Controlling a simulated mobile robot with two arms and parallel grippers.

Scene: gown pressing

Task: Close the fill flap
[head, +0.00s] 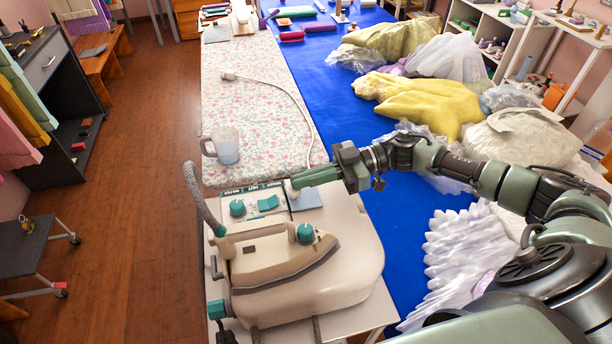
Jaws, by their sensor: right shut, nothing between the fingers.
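The steam iron station (340,255) stands at the near end of the table, with the iron (275,258) resting on its top. Its control panel (262,202) has teal knobs and a switch. To the right of the panel is a blue-grey flap-like panel (308,199), with a small pale upright piece at its left edge. I cannot tell how far the flap is tilted. My right gripper (298,182) reaches in from the right, shut and empty, with its tips just above the pale piece. I cannot tell whether they touch. My left gripper is out of view.
A clear measuring jug (224,147) with water stands on the floral ironing cover (255,100), behind the station. A pale cord runs along the cover. Yellow (430,98) and white garments in plastic lie on the blue cloth (335,95) to the right.

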